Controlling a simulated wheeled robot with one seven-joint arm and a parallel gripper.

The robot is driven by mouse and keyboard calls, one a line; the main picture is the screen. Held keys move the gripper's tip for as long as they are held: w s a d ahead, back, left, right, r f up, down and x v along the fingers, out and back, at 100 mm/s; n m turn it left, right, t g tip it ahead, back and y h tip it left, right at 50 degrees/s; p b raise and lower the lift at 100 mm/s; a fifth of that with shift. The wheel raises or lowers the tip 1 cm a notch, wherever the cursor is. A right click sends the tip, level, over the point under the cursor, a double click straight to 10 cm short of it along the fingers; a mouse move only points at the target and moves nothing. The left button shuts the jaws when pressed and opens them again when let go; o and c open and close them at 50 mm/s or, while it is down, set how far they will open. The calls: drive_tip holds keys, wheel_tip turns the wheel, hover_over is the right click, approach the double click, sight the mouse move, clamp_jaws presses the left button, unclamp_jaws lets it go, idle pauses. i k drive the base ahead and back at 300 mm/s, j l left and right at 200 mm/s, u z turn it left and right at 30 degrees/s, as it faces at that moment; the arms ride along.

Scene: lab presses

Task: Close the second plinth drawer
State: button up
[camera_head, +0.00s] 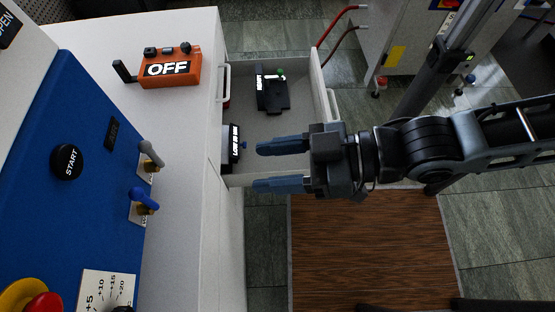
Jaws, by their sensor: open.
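An open drawer (322,82) sticks out to the right from the white plinth (213,240). It has a white front panel with a white handle (332,104) on its outer face. Inside lie a black device (271,97) and a dark box with a white label (231,146). My gripper (254,168) is open and empty, its blue fingers pointing left over the near side of the drawer. The gripper body hides the near end of the drawer front. I cannot tell from this view whether this is the second drawer.
An orange box marked OFF (170,68) stands on the white top. A blue panel (62,170) with a START button and toggles is at left. Another white cabinet (405,40) with red hoses stands at the back right. A brown wooden mat (365,250) covers the floor below my arm.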

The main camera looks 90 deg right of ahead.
sight(309, 102)
drive_tip(key=k+l+z, duration=0.4)
drive_tip(key=k, duration=0.35)
drive_tip(key=k+l+z, duration=0.45)
drive_tip(key=k+l, duration=0.2)
drive_tip(key=k, duration=0.05)
